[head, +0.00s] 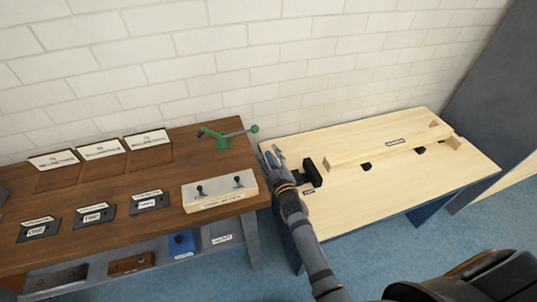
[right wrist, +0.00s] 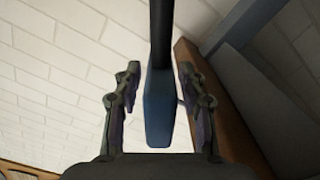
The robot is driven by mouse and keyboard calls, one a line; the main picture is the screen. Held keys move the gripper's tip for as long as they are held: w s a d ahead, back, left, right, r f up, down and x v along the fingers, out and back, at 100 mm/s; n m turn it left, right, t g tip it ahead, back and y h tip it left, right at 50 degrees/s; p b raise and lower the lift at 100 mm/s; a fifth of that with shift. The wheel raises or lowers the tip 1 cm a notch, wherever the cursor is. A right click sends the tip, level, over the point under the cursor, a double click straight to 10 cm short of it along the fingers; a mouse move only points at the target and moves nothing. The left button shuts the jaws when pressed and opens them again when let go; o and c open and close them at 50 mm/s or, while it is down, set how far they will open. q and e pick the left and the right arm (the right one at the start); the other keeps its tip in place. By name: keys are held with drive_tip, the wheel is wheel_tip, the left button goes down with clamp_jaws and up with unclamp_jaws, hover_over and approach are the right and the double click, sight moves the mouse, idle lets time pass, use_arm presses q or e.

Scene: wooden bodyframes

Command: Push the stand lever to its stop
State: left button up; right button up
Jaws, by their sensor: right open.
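The green stand (head: 215,139) is at the back right corner of the brown workbench in the head view. My left gripper is not in view.
The brown workbench (head: 165,178) holds a switch box (head: 219,191) at its front right, plus several labelled plates. A pale table (head: 400,190) with wooden bars stands to the right, with a dark block (head: 312,173) near my right gripper. A white brick wall (head: 200,60) closes off the back.

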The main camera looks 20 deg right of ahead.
drive_tip(key=shift+w, duration=0.8)
clamp_jaws()
